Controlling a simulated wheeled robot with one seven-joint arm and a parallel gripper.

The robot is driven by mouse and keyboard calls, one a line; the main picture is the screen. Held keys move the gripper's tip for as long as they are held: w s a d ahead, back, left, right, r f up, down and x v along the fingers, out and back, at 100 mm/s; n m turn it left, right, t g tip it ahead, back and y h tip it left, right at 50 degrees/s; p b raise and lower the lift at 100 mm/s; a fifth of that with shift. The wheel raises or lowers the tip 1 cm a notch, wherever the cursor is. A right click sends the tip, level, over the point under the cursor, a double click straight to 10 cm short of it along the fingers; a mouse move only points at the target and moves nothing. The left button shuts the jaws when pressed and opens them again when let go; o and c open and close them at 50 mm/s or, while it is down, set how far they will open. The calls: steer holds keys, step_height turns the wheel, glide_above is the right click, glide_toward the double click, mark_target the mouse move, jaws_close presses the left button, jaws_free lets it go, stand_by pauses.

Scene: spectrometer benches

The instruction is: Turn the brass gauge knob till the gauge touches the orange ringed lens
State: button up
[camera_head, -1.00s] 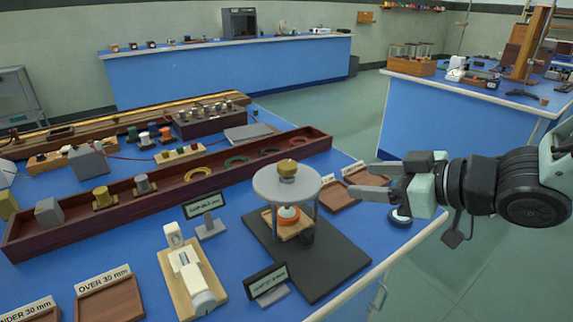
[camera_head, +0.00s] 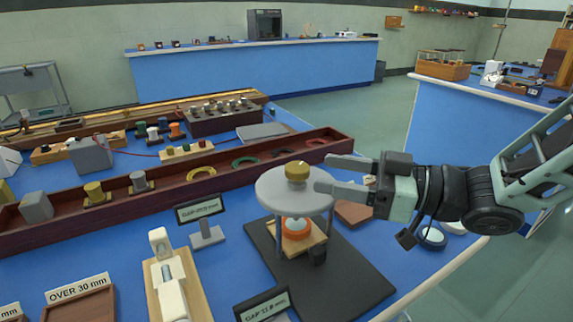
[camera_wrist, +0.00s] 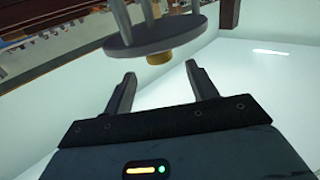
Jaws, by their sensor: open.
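The brass gauge knob (camera_head: 297,171) sits on top of a round grey plate (camera_head: 275,188) on thin posts, a spherometer-like gauge. Under the plate, the orange ringed lens (camera_head: 296,228) lies on a wooden block; whether the gauge touches it cannot be told. My gripper (camera_head: 338,174) is open, its fingers pointing left, just right of the knob and at about its height. In the wrist view the knob (camera_wrist: 159,58) shows beyond the open fingertips (camera_wrist: 160,78), centred between them and apart from them. The plate (camera_wrist: 155,38) also shows there, seen upside down.
The gauge stands on a dark mat (camera_head: 345,277). A label stand (camera_head: 203,217) reading a gap and another black display (camera_head: 263,305) stand close by. A white instrument on a wooden base (camera_head: 172,283) is at the left. A long red-brown tray (camera_head: 235,183) runs behind.

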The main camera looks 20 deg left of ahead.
mark_target(286, 165)
steer(key=a, duration=0.8)
steer(key=shift+a, duration=0.2)
steer(key=c, duration=1)
